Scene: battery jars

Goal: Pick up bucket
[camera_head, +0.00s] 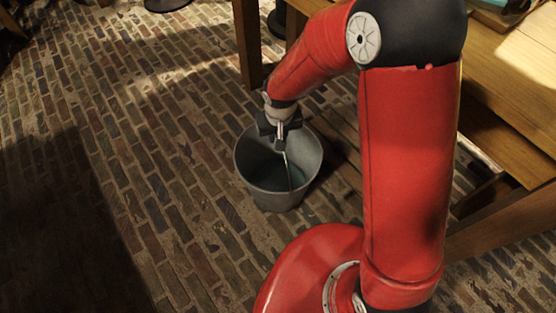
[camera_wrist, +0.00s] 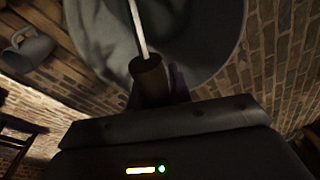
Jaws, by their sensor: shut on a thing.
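A grey metal bucket (camera_head: 258,190) is upright below my gripper in the head view, with its open top facing up. My gripper (camera_head: 281,145) is at the far part of its rim and is shut on the bucket's handle. In the wrist view the handle's brown grip (camera_wrist: 149,76) is at the jaws, and its thin metal wire runs up from it across the grey bucket (camera_wrist: 205,40). The fingertips are mostly hidden there. I cannot tell whether the bucket touches the floor.
A wooden table (camera_head: 510,65) stands at the right, with a leg (camera_head: 247,42) just behind the bucket. The brick floor (camera_head: 150,130) is clear to the left. A grey jug-like vessel (camera_wrist: 30,52) shows at the left of the wrist view.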

